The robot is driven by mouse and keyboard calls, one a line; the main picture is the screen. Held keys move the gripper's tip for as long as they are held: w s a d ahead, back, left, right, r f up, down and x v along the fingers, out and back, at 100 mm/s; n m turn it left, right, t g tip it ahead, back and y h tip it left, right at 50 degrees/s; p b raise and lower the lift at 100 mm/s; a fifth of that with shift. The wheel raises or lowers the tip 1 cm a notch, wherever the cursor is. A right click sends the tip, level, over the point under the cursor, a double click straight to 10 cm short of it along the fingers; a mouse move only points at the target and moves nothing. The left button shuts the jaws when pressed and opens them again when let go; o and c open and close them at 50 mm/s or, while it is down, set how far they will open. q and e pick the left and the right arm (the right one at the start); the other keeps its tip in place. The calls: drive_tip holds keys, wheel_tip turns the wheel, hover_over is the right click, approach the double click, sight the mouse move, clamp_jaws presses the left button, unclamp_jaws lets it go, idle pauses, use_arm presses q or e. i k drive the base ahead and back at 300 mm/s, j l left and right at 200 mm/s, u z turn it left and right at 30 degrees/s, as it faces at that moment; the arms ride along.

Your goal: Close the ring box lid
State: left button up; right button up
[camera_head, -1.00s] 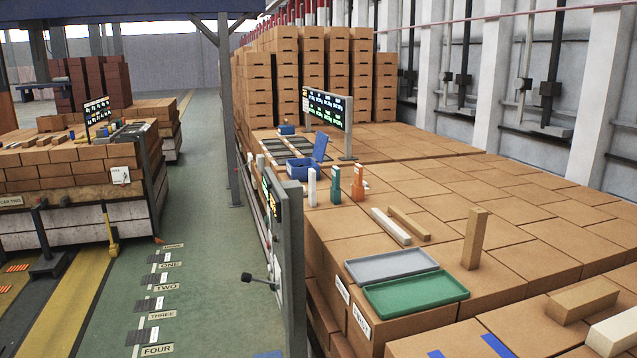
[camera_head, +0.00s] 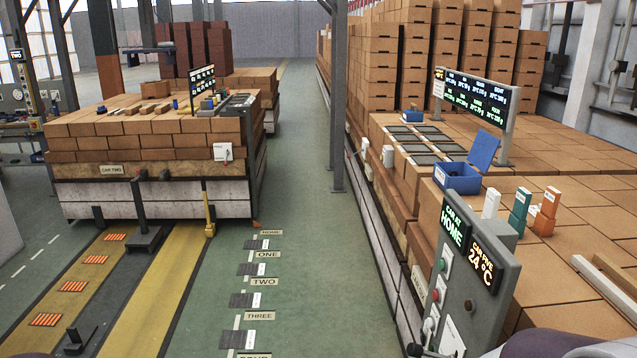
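A blue open-topped box (camera_head: 457,180) sits on the brick stack at the right, beyond the control post. Its blue lid (camera_head: 484,150) stands up, tilted back at the box's right side, so the box is open. Its inside is mostly hidden, with something small and pale just visible in it. I cannot tell for sure that this is the ring box. A smaller blue block or box (camera_head: 412,116) lies farther back. Neither of my grippers is in view. A dark rounded shape at the bottom right may be part of my arm.
A grey control post (camera_head: 468,275) with lit displays stands in front of the stack. White, teal and orange bottle-like pieces (camera_head: 521,212) stand near the box, with a lit sign (camera_head: 474,103) behind. A pillar (camera_head: 338,100) rises mid-view. The green floor aisle (camera_head: 300,270) is clear.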

sight(484, 145)
drive_tip(key=i+j, duration=0.15)
drive_tip(key=i, duration=0.55)
drive_tip(key=i+j, duration=0.1)
drive_tip(key=i, duration=0.65)
drive_tip(key=i+j, duration=0.15)
drive_tip(key=i, duration=0.55)
